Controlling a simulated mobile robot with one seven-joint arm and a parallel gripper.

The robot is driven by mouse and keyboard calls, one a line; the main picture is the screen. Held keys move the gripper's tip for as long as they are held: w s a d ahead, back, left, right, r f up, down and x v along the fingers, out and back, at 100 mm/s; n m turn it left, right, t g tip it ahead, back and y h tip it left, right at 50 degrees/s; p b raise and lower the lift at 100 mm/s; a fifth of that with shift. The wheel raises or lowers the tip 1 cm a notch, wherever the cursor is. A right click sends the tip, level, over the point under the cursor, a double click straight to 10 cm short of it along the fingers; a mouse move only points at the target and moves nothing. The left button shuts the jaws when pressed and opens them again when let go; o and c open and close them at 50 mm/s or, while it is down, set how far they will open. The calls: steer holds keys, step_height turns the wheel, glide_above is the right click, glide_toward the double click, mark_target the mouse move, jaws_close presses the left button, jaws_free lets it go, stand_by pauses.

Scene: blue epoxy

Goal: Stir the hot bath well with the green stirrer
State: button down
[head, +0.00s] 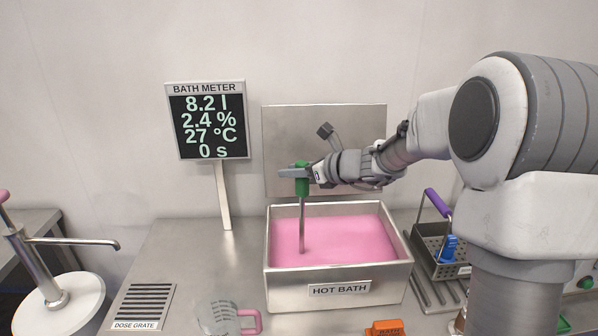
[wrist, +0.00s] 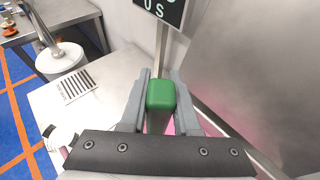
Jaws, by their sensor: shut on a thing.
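The hot bath (head: 338,287) is an open steel tank with pink liquid, labelled HOT BATH, in the middle of the head view. My gripper (head: 301,172) is above its left part, shut on the green handle of the stirrer (head: 302,187). The stirrer is upright, and its metal shaft runs down into the pink liquid; its lower end is hidden. In the wrist view, the stirrer's green top (wrist: 161,95) sits between both fingers. The bath meter (head: 207,120), behind and left of the bath, reads 8.2 l, 2.4 %, 27 °C and 0 s.
A jug with a pink handle (head: 248,321) and an orange object (head: 384,328) stand in front of the bath. A wire-handled basket (head: 427,260) is on the right. A dose grate (head: 143,303) and a pump (head: 58,285) are at left. A raised steel panel (head: 287,145) backs the bath.

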steer(key=d+p, duration=0.4)
steer(key=d, duration=1.3)
stand_by(0.5)
steer(key=a+b, duration=0.4)
steer(key=a, duration=1.3)
stand_by(0.3)
steer(key=shift+r, duration=0.15)
step_height(320, 180, up, 8)
steer(key=p, duration=0.6)
steer(key=shift+p, duration=0.35)
stand_by(0.7)
